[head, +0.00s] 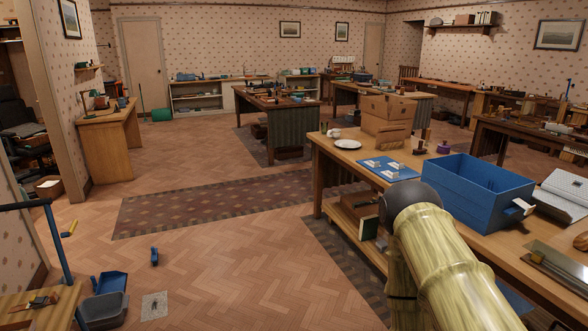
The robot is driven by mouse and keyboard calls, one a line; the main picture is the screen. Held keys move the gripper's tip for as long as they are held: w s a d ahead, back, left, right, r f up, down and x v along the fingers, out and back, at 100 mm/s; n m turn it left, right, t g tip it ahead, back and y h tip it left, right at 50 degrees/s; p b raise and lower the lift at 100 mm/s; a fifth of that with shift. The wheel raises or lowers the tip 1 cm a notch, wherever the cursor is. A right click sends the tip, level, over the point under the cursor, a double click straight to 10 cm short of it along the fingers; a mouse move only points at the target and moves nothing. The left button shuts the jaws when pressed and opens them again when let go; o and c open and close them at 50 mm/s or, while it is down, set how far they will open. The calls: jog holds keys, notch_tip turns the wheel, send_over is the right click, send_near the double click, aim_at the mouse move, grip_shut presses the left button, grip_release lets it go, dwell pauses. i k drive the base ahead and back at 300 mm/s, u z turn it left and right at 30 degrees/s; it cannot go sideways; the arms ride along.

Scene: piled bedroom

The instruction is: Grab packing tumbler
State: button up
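I cannot make out a thing that is clearly the packing tumbler. Small items stand on the near wooden desk (322,150): a purple pot (444,147), a small dark brown item (420,147) and a small white item (333,133). They are too small to name surely. My arm, pale yellow-green with a dark rounded joint, rises at the lower right and covers part of the desk's front. My gripper is not visible.
The desk also bears a blue box (465,190), stacked cardboard boxes (386,120), a white plate (347,144) and a blue board (388,168). A blue dustpan (112,283) and grey tub (103,310) stand lower left. Bare floor (230,260) lies left of the desk.

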aim_at(325, 124)
jog(key=z, duration=0.2)
jog(key=i, duration=3.55)
jog(key=u, duration=0.05)
